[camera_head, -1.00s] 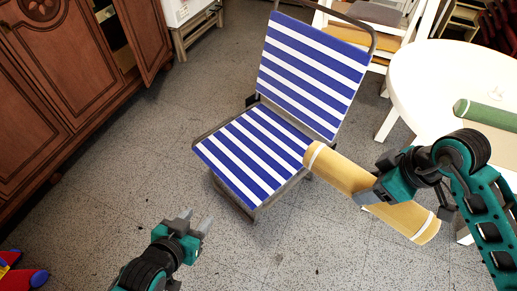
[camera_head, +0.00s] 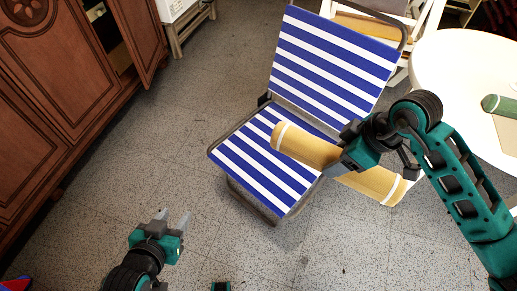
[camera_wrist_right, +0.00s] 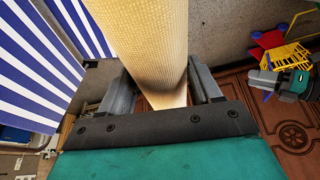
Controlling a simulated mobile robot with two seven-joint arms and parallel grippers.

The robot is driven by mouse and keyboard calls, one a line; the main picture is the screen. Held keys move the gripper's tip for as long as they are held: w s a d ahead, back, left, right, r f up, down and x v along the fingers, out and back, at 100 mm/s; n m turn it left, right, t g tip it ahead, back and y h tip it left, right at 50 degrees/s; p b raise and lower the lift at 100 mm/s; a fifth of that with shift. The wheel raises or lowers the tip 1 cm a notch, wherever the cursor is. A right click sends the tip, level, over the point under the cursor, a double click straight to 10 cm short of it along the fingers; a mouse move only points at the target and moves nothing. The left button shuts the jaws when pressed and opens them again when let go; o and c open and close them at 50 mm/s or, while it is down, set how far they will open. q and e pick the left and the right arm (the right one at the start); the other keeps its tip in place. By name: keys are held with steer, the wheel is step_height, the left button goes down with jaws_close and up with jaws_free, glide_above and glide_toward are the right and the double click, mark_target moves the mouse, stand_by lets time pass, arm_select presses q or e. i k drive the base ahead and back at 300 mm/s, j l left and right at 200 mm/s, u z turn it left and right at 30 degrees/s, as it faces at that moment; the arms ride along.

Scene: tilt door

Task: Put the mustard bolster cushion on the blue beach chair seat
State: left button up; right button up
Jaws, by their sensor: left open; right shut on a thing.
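The mustard bolster cushion (camera_head: 306,146) is a long cylinder with white bands near its ends. My right gripper (camera_head: 352,163) is shut on it near its middle; in the right wrist view the cushion (camera_wrist_right: 150,40) stands between the two fingers (camera_wrist_right: 160,95). Its left end overlaps the right part of the striped seat in the head view; I cannot tell if it touches. The blue beach chair seat (camera_head: 245,165) has blue and white stripes and is otherwise bare. My left gripper (camera_head: 174,220) is open and empty, above the floor left of and nearer than the chair.
The chair's striped backrest (camera_head: 335,60) rises behind the seat. A round white table (camera_head: 465,75) with a green roll (camera_head: 500,106) stands at right. A wooden cabinet (camera_head: 60,90) with a door ajar is at left. The floor before the chair is clear.

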mark_target(264, 163)
steer(key=i+j+u, duration=0.1)
steer(key=i+j, duration=0.35)
steer(key=i+j+u, duration=0.1)
steer(key=i+j, duration=0.35)
steer(key=i, duration=0.1)
